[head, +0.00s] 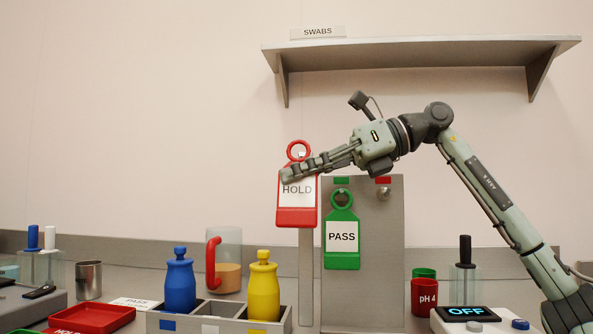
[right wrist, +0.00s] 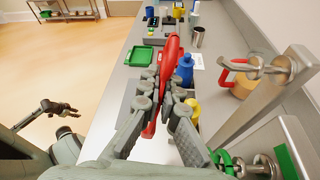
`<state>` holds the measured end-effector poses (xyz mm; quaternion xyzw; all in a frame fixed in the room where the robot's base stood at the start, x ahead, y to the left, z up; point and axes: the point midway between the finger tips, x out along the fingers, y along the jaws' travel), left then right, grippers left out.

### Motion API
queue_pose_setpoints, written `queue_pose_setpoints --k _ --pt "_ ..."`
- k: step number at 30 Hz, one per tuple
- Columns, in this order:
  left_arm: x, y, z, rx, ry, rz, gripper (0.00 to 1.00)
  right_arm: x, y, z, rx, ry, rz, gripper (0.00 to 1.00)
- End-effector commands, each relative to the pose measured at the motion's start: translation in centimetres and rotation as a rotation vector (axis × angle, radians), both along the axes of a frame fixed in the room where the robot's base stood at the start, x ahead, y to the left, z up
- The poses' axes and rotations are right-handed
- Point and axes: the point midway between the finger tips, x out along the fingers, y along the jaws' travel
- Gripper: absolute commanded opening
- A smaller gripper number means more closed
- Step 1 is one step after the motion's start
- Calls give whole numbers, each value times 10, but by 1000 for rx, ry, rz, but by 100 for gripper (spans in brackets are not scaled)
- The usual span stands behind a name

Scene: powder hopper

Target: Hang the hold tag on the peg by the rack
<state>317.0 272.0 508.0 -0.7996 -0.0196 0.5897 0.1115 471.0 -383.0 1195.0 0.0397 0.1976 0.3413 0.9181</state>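The red hold tag (head: 296,216), with a ring on top and a white label, is upright in the head view. My right gripper (head: 290,176) is shut on it below the ring. The right wrist view shows the tag (right wrist: 168,70) edge-on between the fingers (right wrist: 165,85). A metal peg (right wrist: 275,70) on a grey post (right wrist: 250,105) is to the right there, bare and apart from the tag. In the head view the post (head: 305,275) stands behind the tag. My left gripper (right wrist: 62,108) is open and empty, away from the bench at lower left.
A grey board (head: 370,270) right of the post bears a green PASS tag (head: 341,237) and a bare peg (head: 383,194) below a red label. A rack (head: 200,309) holds blue (head: 179,285) and yellow (head: 263,290) bottles. A jug (head: 229,262) stands behind. A shelf (head: 420,53) is above.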

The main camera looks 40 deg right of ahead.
Motion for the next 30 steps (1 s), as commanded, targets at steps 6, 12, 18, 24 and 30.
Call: queue_pose_setpoints --k 6,12,18,24,30 --pt "1 0 -2 -1 2 -1 28 8 -10 0 2 0 0 0" --pt "2 0 -7 -3 4 -1 28 16 -20 -1 2 -1 -1 0" --pt "3 0 -13 -5 9 -2 28 23 -29 -2 1 0 -1 0" --pt "5 0 -21 -10 12 -3 28 31 -38 -4 0 1 1 0" --pt "4 -2 -22 -14 14 -1 28 36 -44 -10 1 1 0 0"
